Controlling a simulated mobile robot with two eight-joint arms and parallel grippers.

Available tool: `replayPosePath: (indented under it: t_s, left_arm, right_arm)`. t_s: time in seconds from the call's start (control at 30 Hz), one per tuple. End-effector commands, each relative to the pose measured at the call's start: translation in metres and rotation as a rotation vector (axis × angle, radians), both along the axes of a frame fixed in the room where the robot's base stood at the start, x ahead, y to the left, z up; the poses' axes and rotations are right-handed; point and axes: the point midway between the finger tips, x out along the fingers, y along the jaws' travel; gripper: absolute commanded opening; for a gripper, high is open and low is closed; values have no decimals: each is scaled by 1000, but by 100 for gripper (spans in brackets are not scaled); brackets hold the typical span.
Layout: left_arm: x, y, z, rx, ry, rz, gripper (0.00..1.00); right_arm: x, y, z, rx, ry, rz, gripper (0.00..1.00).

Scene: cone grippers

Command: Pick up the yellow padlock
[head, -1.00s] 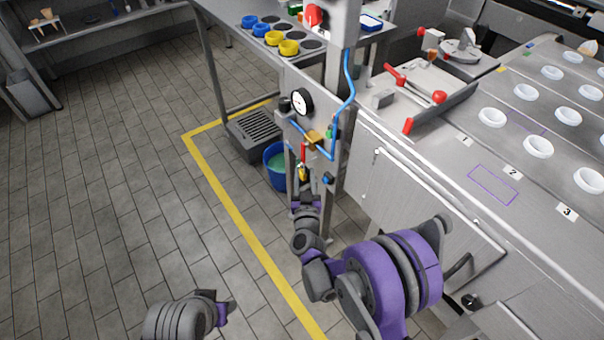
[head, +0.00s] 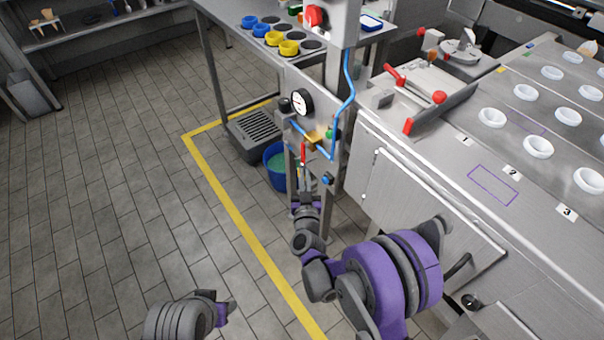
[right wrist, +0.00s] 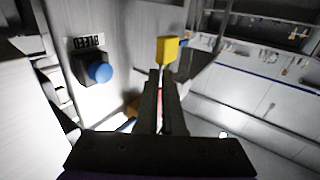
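The yellow padlock (right wrist: 168,48) shows in the right wrist view just beyond my right fingertips, its yellow body uppermost and a thin pale part running down between the tips. My right gripper (right wrist: 161,74) has its fingers nearly together, with that thin part between them. In the head view my right gripper (head: 303,186) is low beside the metal post, under a red handle (head: 303,152). I cannot make out the padlock clearly there. My left gripper (head: 225,308) is over the floor at the bottom, apart from everything, its fingers too small to read.
A gauge (head: 302,101), blue tubing (head: 347,85) and a blue knob (right wrist: 100,72) marked BLEED sit close to the right gripper. A blue bucket (head: 272,172) stands behind the post. The steel counter (head: 440,165) is at right. Tiled floor (head: 110,210) is open at left.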

Motion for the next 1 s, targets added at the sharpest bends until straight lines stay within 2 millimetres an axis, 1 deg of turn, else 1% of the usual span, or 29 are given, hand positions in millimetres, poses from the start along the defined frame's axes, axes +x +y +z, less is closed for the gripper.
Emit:
replayPosePath:
  t_s: [0.87, 1.0]
  left_arm:
    - [0, 0, 0, 0, 0, 0, 50]
    - [0, 0, 2, 0, -1, 0, 50]
  right_arm:
    - [0, 0, 0, 0, 0, 0, 0]
    - [-3, 4, 5, 2, 0, 1, 0]
